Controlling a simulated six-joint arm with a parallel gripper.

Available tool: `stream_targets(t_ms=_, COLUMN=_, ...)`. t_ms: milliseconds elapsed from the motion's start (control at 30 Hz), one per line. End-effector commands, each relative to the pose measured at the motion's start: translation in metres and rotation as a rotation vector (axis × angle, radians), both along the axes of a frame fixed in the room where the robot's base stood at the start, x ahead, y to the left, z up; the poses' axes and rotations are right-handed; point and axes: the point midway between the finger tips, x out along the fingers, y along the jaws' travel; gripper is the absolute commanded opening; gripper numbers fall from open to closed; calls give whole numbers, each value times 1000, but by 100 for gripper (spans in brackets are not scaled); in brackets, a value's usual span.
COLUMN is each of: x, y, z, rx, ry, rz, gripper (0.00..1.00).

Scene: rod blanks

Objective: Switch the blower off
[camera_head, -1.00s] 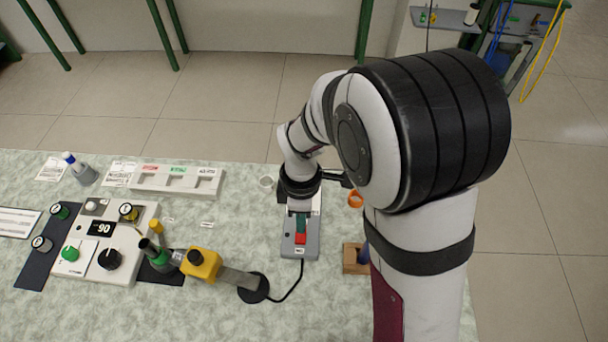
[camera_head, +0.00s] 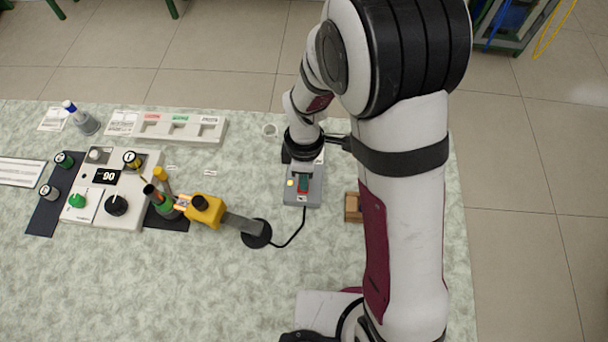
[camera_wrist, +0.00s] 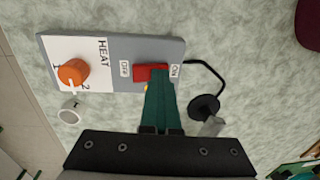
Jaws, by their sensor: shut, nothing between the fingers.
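The grey switch box (camera_head: 312,197) lies on the table; in the wrist view (camera_wrist: 108,83) it has a red rocker (camera_wrist: 141,72) between an OFF label on the left and an ON label on the right. A yellow lamp (camera_head: 290,183) on the box is lit. The blower (camera_head: 208,211) is yellow, on a grey arm with a round black base, cabled to the box. Its left end shows an orange glow. My gripper (camera_wrist: 156,78) is shut, its green fingertips over the rocker toward the ON side, partly hiding it. I cannot tell whether they touch.
An orange HEAT knob (camera_wrist: 73,72) sits on the box. A small white ring (camera_wrist: 70,108) lies beside it. A control panel (camera_head: 133,207) and a slotted white tray (camera_head: 215,130) stand to the left. A wooden block (camera_head: 352,208) is right of the box. The front table is clear.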

Motion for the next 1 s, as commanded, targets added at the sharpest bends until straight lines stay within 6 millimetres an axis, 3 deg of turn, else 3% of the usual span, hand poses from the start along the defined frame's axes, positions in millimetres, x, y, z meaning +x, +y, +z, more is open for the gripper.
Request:
stream_targets(t_ms=400, x=16, y=0, z=-1, rx=-2, ry=-1, rz=5, gripper=0)
stream_targets(t_ms=700, x=17, y=0, z=2, rx=-2, ry=-1, rz=5, gripper=0)
stream_targets(t_ms=867, x=21, y=0, z=27, rx=0, ry=-7, rz=6, gripper=0)
stream_targets(t_ms=1000, x=24, y=0, z=62, rx=0, ry=-10, rz=6, gripper=0)
